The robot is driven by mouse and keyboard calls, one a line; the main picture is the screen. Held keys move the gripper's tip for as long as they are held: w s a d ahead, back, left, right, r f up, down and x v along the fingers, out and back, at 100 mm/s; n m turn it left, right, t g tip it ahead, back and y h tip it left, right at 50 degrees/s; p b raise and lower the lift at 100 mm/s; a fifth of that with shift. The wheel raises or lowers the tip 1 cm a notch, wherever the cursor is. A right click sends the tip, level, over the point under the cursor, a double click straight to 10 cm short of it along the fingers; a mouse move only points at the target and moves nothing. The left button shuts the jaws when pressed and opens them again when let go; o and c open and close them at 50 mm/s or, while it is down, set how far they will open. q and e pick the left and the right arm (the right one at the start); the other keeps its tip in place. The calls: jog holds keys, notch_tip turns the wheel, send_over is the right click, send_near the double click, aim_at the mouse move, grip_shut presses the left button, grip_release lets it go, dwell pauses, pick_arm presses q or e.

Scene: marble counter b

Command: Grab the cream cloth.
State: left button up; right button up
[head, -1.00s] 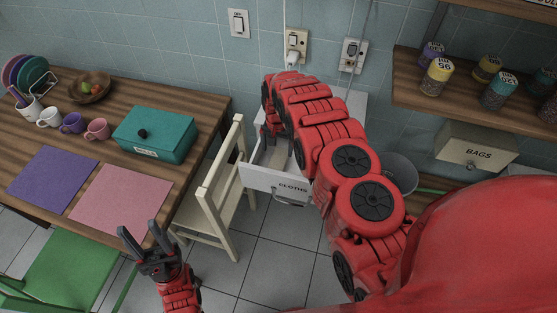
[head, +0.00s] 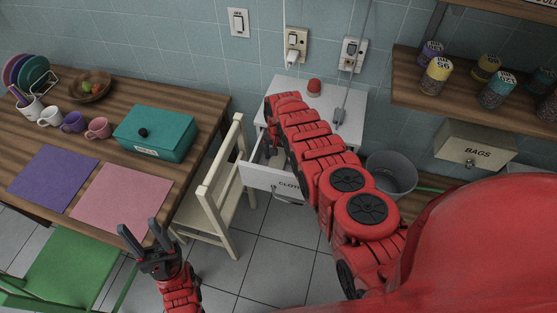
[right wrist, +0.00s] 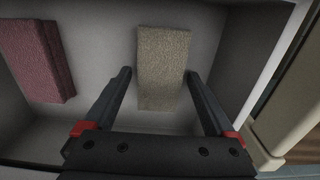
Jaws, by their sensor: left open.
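The cream cloth (right wrist: 163,60) lies flat in the open drawer, as the right wrist view shows. My right gripper (right wrist: 158,75) is open above it, one finger on each side of the cloth's near part. I cannot tell how high the fingertips are above the drawer floor. In the head view my right arm reaches down to the drawer labelled CLOTHS (head: 256,178) and hides much of its inside. My left gripper (head: 139,232) is open and empty, near the front edge of the wooden table.
A mauve cloth (right wrist: 38,60) lies left of the cream one in the drawer. A cream chair (head: 208,195) stands close to the drawer's left. A white cabinet top (head: 290,86) with a red object (head: 314,86) is behind my arm. A grey bin (head: 392,176) stands right.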

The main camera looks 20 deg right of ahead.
jog(key=c, duration=1)
jog(key=shift+c, duration=0.2)
